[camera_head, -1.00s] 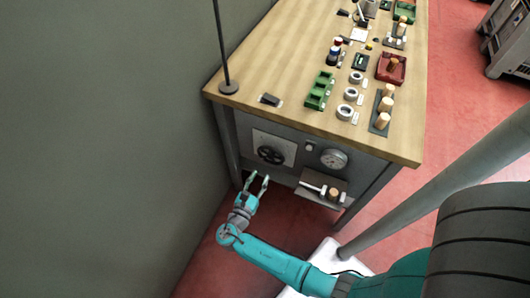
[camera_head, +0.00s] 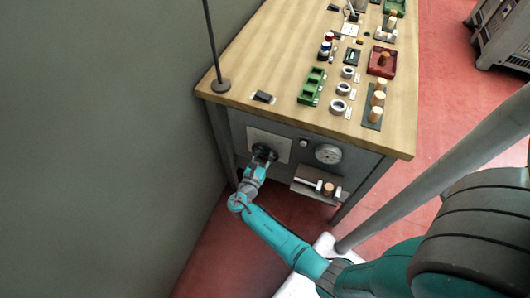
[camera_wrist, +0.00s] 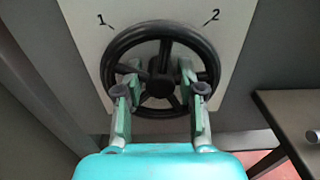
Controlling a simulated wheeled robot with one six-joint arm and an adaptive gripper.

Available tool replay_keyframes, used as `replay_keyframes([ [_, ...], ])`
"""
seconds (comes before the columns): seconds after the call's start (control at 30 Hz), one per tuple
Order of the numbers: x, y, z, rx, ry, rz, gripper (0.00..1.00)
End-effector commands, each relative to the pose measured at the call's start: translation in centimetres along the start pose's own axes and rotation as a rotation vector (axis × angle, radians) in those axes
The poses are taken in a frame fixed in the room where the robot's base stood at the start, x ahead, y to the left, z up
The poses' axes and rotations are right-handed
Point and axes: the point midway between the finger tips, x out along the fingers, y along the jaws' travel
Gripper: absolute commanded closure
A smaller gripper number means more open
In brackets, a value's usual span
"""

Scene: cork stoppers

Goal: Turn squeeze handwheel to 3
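The squeeze handwheel (camera_wrist: 160,32) is a black spoked wheel on a pale plate (camera_wrist: 235,32) in the wrist view. In the head view the handwheel (camera_head: 264,150) is partly hidden by my gripper. The plate shows the numbers 1 and 2 above the wheel at left and right; no 3 is visible. My gripper (camera_wrist: 160,92) is at the wheel, its two fingers apart on either side of the hub and reaching among the spokes. The gripper also shows in the head view (camera_head: 262,160). I cannot tell whether the fingers touch the spokes.
A round gauge (camera_head: 327,153) is right of the wheel on the bench front. Below it a small shelf (camera_head: 310,190) holds a cork stopper. The wooden bench top (camera_head: 235,85) carries trays, rings and corks. A grey wall is close at left.

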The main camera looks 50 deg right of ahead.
Motion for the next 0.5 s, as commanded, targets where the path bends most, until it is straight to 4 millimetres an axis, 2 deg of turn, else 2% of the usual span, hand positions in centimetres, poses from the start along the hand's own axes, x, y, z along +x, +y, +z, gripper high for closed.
replay_keyframes([
  [0.23,0.09,0.01,0.0,0.0,0.0,0.0,0.61],
  [0.27,0.09,0.01,0.0,0.0,0.0,0.0,0.64],
  [0.4,0.08,0.0,0.0,0.0,0.0,0.0,0.99],
  [0.5,0.07,0.0,0.0,0.0,0.0,0.0,1.0],
])
